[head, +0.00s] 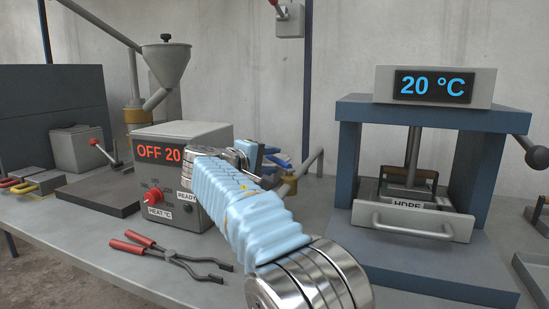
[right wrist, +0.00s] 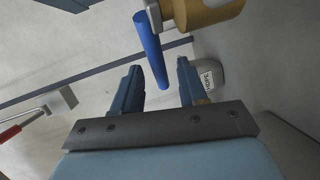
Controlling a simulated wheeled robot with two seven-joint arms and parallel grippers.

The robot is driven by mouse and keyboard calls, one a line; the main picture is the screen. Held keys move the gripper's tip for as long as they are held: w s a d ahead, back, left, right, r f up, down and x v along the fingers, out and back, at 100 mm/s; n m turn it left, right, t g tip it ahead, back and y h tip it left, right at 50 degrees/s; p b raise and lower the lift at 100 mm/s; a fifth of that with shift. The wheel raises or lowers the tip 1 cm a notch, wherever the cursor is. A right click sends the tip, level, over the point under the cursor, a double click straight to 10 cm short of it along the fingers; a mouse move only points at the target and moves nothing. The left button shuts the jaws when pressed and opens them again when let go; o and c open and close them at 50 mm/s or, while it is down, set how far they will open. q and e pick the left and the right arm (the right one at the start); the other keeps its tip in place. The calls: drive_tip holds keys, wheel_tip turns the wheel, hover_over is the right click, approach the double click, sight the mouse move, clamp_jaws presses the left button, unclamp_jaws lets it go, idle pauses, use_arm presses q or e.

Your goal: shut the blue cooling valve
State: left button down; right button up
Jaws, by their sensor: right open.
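The blue cooling valve lever (right wrist: 151,45) is a straight blue bar beside a brass body (right wrist: 208,8) in the right wrist view. Its near end reaches the gap between the fingers of my right gripper (right wrist: 158,72). The fingers are open, one on each side of that end, with visible gaps. In the head view, blue parts of the valve (head: 279,159) show beyond the wrist, above a brass fitting (head: 287,186); my right arm hides part of this area. My left gripper is in neither view.
A control box (head: 180,148) reading "OFF 20" stands left of my right arm. Red-handled tongs (head: 170,253) lie on the bench (head: 75,240) in front. A blue press (head: 347,150) with a "20 °C" display (head: 433,87) stands right.

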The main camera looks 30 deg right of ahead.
drive_tip(key=shift+x, duration=1.2)
clamp_jaws()
